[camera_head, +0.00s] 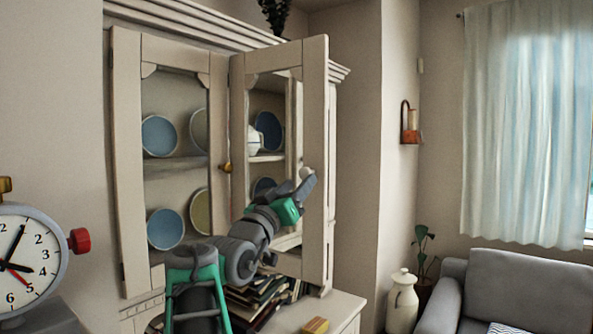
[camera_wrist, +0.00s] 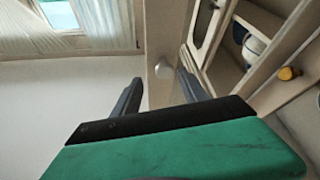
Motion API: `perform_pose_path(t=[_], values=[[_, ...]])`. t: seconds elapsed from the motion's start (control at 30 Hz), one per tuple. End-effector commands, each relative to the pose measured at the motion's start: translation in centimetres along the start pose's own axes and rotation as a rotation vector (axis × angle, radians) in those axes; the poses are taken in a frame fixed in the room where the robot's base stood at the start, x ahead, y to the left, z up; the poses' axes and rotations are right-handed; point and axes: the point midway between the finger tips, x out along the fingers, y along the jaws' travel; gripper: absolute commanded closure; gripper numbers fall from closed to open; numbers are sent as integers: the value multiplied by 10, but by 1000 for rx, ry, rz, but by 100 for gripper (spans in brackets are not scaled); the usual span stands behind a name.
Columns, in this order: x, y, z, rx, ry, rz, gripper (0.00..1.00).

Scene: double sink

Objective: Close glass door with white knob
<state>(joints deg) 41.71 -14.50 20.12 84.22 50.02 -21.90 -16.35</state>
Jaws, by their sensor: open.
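The glass door (camera_head: 315,120) with the white knob (camera_head: 304,173) is on the right of the cabinet front and stands open, its knob-side edge out toward the camera. My gripper (camera_head: 306,184) is open and empty at this knob. In the wrist view, the white knob (camera_wrist: 163,67) sits on the pale door frame (camera_wrist: 160,25), just beyond and between the fingertips of my gripper (camera_wrist: 160,84). I cannot tell whether a finger touches it. Another glass door (camera_head: 127,160) is on the left, with a brass knob (camera_head: 226,167) that also shows in the wrist view (camera_wrist: 288,73).
Plates (camera_head: 159,135) and a white pot (camera_head: 252,140) stand on the cabinet shelves. Books (camera_head: 262,300) and a yellow block (camera_head: 316,326) lie on the counter below. A clock (camera_head: 28,262) is at the left, and a grey armchair (camera_head: 525,290) is at the right.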

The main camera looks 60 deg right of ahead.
Motion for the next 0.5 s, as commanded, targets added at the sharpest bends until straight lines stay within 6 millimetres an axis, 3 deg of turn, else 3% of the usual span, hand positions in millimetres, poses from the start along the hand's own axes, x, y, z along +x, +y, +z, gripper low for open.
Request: perform_pose_path(t=[0.3, 0.5], values=[[55, -6, -4, 5, -1, -14, 49], [62, -6, -2, 6, 0, -13, 49]])
